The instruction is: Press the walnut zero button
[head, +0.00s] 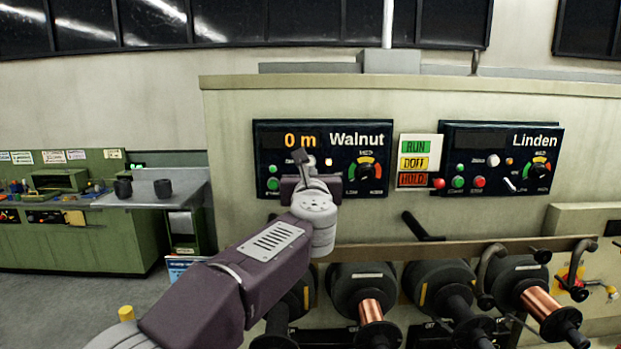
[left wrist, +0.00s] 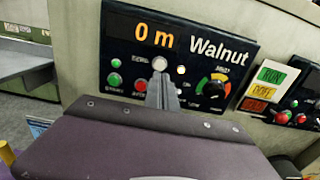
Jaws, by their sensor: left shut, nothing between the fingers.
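The dark Walnut panel (head: 345,140) is on the machine front, and its display reads 0 m. In the left wrist view the Walnut panel (left wrist: 120,45) shows a round white button (left wrist: 160,62) under the display, its label too small to read. My left gripper (head: 301,157) is shut and empty in front of the panel, partly covering the white button in the head view. In the left wrist view its fingertips (left wrist: 161,78) are just below the white button; I cannot tell if they touch it. My right gripper is not in view.
Near the white button are a pale lamp (left wrist: 181,70), a green button (left wrist: 114,79), a red button (left wrist: 140,86) and a dial (left wrist: 214,90). A Linden panel (head: 515,140) is to the right, past a RUN/DOFF/HOLD sign (head: 415,161). Spools (head: 358,283) sit below.

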